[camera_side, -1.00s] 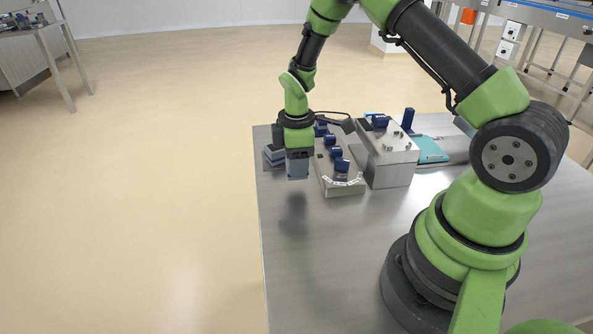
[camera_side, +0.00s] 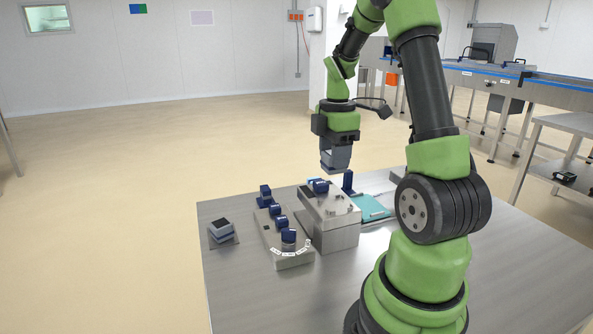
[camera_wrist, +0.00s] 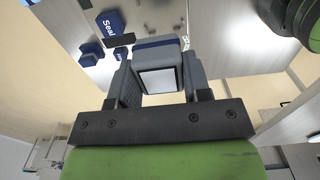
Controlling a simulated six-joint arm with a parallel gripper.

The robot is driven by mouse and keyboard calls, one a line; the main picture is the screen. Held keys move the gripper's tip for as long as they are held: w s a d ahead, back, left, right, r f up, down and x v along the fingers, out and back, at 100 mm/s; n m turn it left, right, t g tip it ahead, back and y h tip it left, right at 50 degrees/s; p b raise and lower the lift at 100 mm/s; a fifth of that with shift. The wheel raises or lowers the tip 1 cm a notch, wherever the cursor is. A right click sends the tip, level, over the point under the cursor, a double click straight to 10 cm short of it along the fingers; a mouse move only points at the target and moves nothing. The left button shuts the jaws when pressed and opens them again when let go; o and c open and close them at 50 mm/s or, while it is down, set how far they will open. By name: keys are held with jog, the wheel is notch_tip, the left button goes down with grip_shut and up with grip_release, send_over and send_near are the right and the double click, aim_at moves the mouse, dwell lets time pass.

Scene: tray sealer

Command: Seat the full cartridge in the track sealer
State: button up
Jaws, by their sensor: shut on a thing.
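My gripper (camera_side: 337,148) is shut on a grey cartridge (camera_side: 336,160) and holds it in the air above the track sealer. In the wrist view the cartridge (camera_wrist: 158,50) sits between both fingers, with a pale, dark-framed face toward the camera. The sealer is a metal block (camera_side: 334,240) with a blue knob (camera_side: 320,186) on top and a blue upright part (camera_side: 347,180) behind. There is a clear gap between the cartridge and the sealer top. The seat is not clearly visible from here.
A low metal fixture (camera_side: 292,260) with several blue knobs stands left of the sealer. Another grey block with a dark top (camera_side: 222,229) sits on a plate at the table's left. A teal sheet (camera_side: 371,208) lies right of the sealer. The front of the table is bare.

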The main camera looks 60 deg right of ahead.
jog(key=shift+s+d, duration=0.15)
jog(key=shift+s, duration=0.25)
jog(key=shift+f, duration=4.05)
jog(key=shift+f, duration=0.2)
jog(key=o, duration=1.1)
jog(key=shift+c, duration=0.2)
